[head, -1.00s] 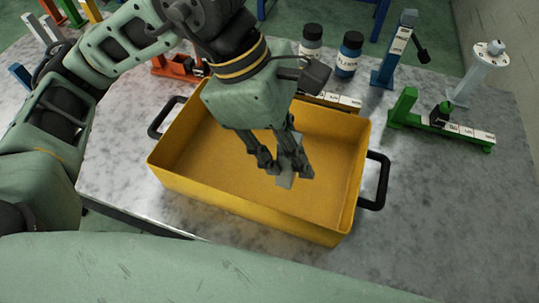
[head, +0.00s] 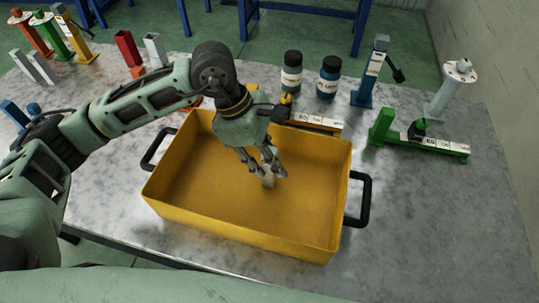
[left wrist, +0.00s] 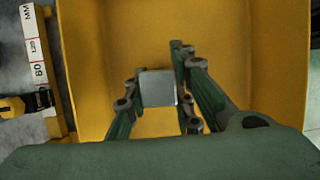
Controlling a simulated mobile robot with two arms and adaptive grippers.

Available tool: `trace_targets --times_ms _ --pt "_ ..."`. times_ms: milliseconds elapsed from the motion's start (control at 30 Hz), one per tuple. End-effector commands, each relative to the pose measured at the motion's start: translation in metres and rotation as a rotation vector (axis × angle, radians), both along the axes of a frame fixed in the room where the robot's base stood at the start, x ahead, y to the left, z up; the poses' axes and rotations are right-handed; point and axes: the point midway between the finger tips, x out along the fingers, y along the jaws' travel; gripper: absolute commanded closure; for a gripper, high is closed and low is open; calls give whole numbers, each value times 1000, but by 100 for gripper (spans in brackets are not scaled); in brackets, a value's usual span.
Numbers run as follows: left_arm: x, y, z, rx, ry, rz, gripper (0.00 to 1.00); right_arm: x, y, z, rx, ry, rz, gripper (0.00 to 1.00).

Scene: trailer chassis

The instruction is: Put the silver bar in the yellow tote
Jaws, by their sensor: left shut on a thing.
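The yellow tote (head: 240,228) stands on the table with a black handle at each side. My left gripper (head: 265,172) points down inside the tote's outline in the head view, toward its back half. It is shut on the silver bar (head: 269,179), whose lower end shows below the fingertips. In the left wrist view the bar (left wrist: 157,88) shows as a grey square end between the fingers, with the yellow tote floor around it. I cannot tell whether the bar touches the floor. My right gripper is not in view.
Behind the tote are a black bottle (head: 291,72), a blue bottle (head: 328,77) and a yellow marked gauge (head: 315,122). A green gauge (head: 420,145) and a blue stand (head: 371,75) are at right. Coloured bars and posts stand back left. The front right of the table is clear.

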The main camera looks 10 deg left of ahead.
Motion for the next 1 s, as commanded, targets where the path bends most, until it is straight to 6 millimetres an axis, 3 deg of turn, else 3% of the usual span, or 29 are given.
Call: trace_targets --times_ms 367,400,600,1000 --pt "0 -1 -5 -2 -2 -1 100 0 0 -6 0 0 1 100" --pt "0 0 -3 -1 -2 0 74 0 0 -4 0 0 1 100" --pt "0 -1 -3 -1 -1 -1 59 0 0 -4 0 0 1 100" --pt "1 0 3 -2 -2 0 59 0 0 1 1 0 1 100"
